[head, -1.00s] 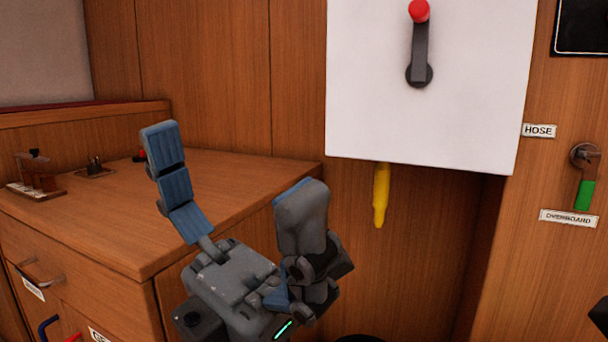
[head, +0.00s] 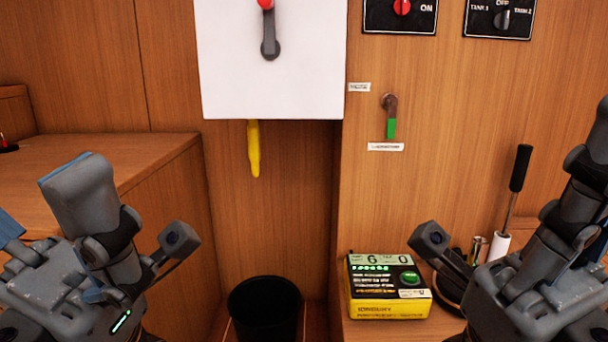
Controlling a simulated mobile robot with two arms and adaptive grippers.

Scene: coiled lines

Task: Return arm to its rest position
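My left gripper (head: 48,205) is at the lower left of the head view, fingers pointing up. Its right finger is grey with a blue edge. Its blue-padded left finger is cut off by the frame edge. The fingers stand apart with nothing seen between them. My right gripper (head: 580,215) is at the lower right, partly cut off by the frame. Only one side of it shows clearly, so its opening cannot be judged. Neither gripper visibly touches anything.
A white panel (head: 235,85) has a red-knobbed lever (head: 269,35); a yellow handle (head: 254,150) hangs below. A green-gripped lever (head: 391,120) is right. A black bin (head: 268,308), yellow box (head: 388,300) and black-handled tool (head: 520,170) stand below. A wooden counter (head: 120,155) is left.

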